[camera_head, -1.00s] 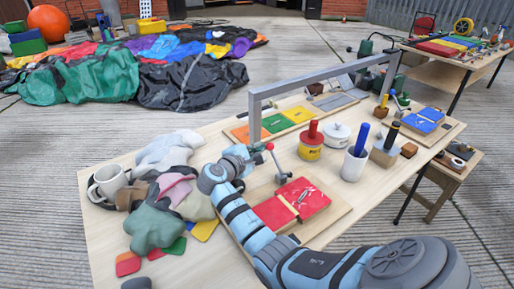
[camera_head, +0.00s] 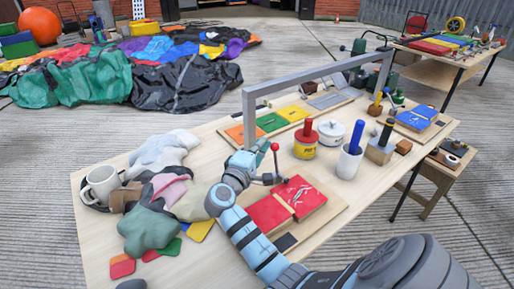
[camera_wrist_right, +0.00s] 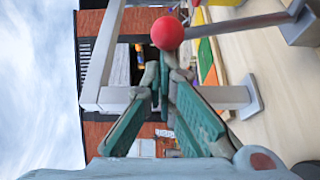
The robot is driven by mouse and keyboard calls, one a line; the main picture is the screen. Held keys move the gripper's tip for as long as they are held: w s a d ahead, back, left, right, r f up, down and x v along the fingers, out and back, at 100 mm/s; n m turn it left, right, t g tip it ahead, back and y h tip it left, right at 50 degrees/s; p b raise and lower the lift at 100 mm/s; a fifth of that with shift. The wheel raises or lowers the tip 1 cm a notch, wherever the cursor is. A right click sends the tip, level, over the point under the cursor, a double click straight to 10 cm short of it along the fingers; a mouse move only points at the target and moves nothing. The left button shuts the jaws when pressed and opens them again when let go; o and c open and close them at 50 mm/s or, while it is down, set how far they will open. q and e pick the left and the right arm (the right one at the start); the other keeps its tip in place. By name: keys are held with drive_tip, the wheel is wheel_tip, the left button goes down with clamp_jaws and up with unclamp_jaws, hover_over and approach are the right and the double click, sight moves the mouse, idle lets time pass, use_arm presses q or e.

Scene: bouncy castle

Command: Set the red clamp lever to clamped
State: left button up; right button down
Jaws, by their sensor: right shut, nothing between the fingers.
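The red clamp lever (camera_head: 275,147) is a thin grey rod with a red ball knob, standing nearly upright beside the red plates (camera_head: 298,198) on a wooden board. The knob also shows large in the right wrist view (camera_wrist_right: 167,34), just beyond my fingertips. My right gripper (camera_head: 259,150) is shut and empty, close to the left of the lever's upper part. In the wrist view its green-padded fingers (camera_wrist_right: 166,72) meet at the tips near the knob; whether they touch the lever I cannot tell. My left gripper is out of view.
A grey frame (camera_head: 318,80) arches over the table behind the lever. A red-handled yellow pot (camera_head: 306,142), a white pot (camera_head: 332,132) and a white cup (camera_head: 349,163) stand to the right. Bare tabletop (camera_head: 365,205) shows at right.

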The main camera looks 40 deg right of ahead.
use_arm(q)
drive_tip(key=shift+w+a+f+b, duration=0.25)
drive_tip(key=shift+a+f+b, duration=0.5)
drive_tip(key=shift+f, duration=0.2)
use_arm(e)
drive_tip(key=shift+s+a+r+m+h, duration=0.1)
drive_tip(key=shift+s+r+m+h, duration=0.1)
drive_tip(key=shift+s+m, duration=0.25)
drive_tip(key=shift+s+r+m+h, duration=0.1)
drive_tip(key=shift+s+m+h, duration=0.1)
drive_tip(key=shift+s+m, duration=0.25)
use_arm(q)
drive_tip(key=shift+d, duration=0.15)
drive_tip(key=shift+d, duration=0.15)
use_arm(e)
drive_tip(key=v, duration=0.7)
drive_tip(key=shift+a, duration=0.25)
